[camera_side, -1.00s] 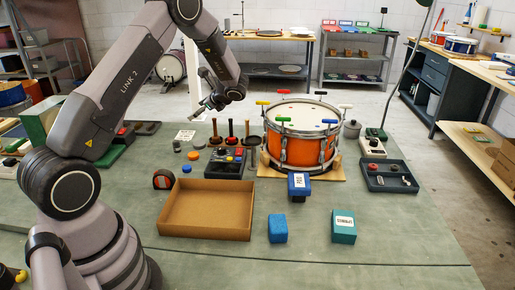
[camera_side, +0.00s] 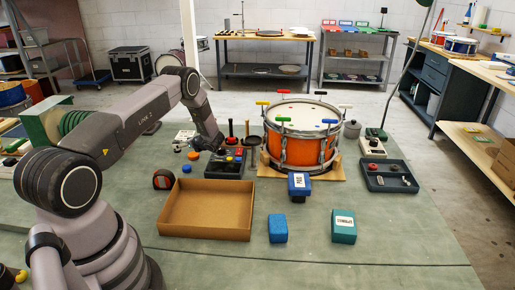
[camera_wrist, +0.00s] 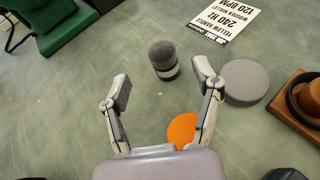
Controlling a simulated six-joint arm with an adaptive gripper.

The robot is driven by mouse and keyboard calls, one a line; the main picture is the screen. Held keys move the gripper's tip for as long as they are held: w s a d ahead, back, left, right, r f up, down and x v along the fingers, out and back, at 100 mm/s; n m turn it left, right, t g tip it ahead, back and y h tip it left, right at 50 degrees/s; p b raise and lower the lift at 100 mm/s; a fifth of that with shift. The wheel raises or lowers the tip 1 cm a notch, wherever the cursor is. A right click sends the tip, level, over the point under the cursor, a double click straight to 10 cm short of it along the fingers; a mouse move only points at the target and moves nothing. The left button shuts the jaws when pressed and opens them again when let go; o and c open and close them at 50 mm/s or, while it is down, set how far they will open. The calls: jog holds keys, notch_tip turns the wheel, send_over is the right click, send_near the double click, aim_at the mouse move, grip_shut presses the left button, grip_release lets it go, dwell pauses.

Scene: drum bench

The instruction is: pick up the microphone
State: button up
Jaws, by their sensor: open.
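The microphone (camera_wrist: 163,59) shows in the wrist view as a short dark piece with a rounded mesh head and a pale band, on the green-grey bench top. It lies just beyond the fingertips, near the middle line between them. My gripper (camera_wrist: 163,83) is open and empty, with its two fingers spread on either side and apart from the microphone. In the side view the microphone (camera_side: 177,149) is a small dark shape left of my gripper, partly hard to make out.
An orange disc (camera_wrist: 182,130) lies between my fingers, nearer the palm. A grey disc (camera_wrist: 246,82) lies close to the right finger. A printed card (camera_wrist: 225,18) is beyond. A control box with coloured buttons (camera_side: 224,167), a cardboard tray (camera_side: 204,232) and an orange drum (camera_side: 290,151) stand nearby.

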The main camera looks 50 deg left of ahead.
aim_at(177, 141)
jog(key=x, duration=0.5)
jog(key=shift+w+a+r, duration=0.1)
jog(key=shift+a+r, duration=0.05)
jog(key=shift+a, duration=0.15)
grip_shut()
